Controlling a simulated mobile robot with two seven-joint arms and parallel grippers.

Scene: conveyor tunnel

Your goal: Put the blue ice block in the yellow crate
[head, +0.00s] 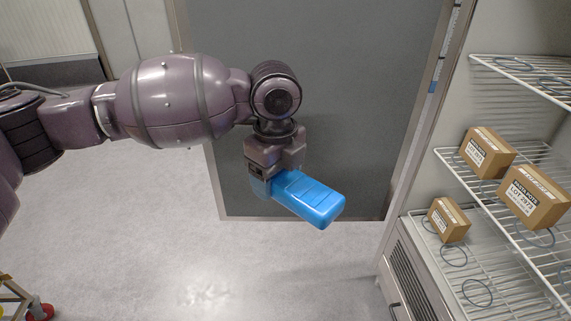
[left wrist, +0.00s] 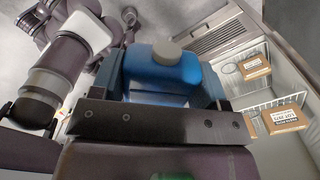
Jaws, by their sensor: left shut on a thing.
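The blue ice block (head: 309,198) is in my left gripper (head: 268,183), which is shut on it and holds it in the air before a grey door panel. The block sticks out to the right and slightly down from the jaws. In the left wrist view the blue block (left wrist: 162,70) with a round grey cap sits between the fingers of the left gripper (left wrist: 160,90). My right gripper is not in view in the head view. I see no yellow crate for certain in either view.
White wire shelves (head: 480,202) at the right hold cardboard boxes, one of them a small box (head: 449,219). A yellowish frame with a red round part (head: 42,311) shows at the lower left corner. The grey floor (head: 200,265) between is clear.

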